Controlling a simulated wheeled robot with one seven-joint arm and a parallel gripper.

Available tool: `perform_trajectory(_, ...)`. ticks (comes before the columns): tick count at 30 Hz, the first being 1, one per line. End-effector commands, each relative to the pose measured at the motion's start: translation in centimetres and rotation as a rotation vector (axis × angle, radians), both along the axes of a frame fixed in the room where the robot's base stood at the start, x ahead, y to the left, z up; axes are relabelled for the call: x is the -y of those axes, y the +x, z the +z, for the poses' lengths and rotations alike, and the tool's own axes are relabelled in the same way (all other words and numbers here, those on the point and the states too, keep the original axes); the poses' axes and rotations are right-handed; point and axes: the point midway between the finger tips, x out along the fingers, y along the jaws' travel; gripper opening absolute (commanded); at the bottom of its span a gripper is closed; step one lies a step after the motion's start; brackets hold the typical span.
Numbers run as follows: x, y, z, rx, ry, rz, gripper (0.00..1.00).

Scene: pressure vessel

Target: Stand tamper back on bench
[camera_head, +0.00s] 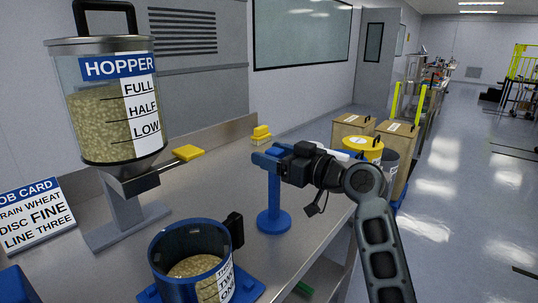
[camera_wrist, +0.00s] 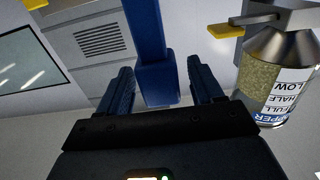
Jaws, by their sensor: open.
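The blue tamper (camera_head: 274,196) stands upright on the steel bench (camera_head: 205,220), its round base flat on the top. Its post also shows in the wrist view (camera_wrist: 150,30), with a squared end block between my fingers. My gripper (camera_head: 266,158) is open at the top of the post. In the wrist view my gripper (camera_wrist: 160,90) has one ribbed blue finger on each side of the block, with visible gaps. The head view does not show clearly where the fingers end and the post begins.
A hopper (camera_head: 110,120) of grain with a yellow-tipped lever (camera_head: 188,152) stands at left. A blue cup of grain (camera_head: 190,250) with a black handle is in front. A job card (camera_head: 35,213) stands far left. Boxes (camera_head: 350,128) stand beyond the bench.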

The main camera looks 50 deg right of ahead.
Motion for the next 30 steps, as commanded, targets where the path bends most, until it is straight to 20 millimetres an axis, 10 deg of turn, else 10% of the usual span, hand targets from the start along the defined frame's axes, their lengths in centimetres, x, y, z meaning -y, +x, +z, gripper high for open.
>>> perform_trajectory(15,0.0,-9.6,-0.2,0.000,0.000,-0.002,0.66)
perform_trajectory(30,-0.1,-10.8,-0.1,-0.001,0.000,0.002,0.66)
